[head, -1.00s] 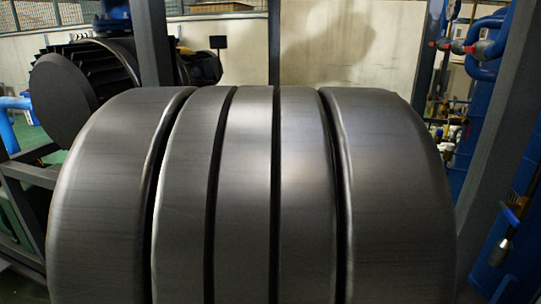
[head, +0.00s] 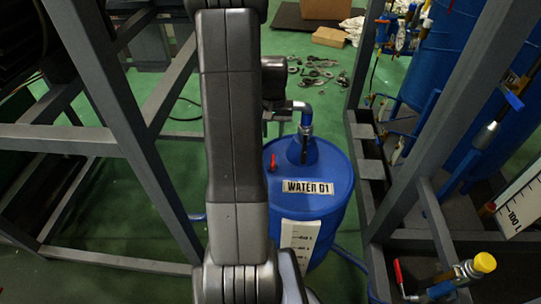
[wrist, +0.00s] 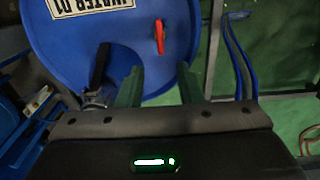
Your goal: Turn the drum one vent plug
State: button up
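The blue drum (head: 338,218), labelled "WATER 01" (head: 307,187), stands upright on the green floor, partly hidden behind my arm in the head view. A small red handle-like plug (head: 272,163) is on its top, near my arm. In the wrist view, the drum top (wrist: 130,35) fills the upper left, and the red plug (wrist: 159,37) stands out beyond my fingertips. My gripper (wrist: 159,75) has its two green fingers apart with nothing held. The red plug lies roughly in line with the gap between them, apart from them.
A blue pipe fitting (head: 303,148) rises from the drum top. Grey frame posts stand left (head: 110,95) and right (head: 450,100). A yellow-capped valve (head: 484,263) is at lower right. Loose metal parts (head: 318,68) lie on the floor behind.

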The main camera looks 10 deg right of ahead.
aim_at(273, 160)
notch_tip(273, 160, down, 13)
jog(key=shift+r+b, duration=0.1)
jog(key=shift+b, duration=0.6)
grip_shut()
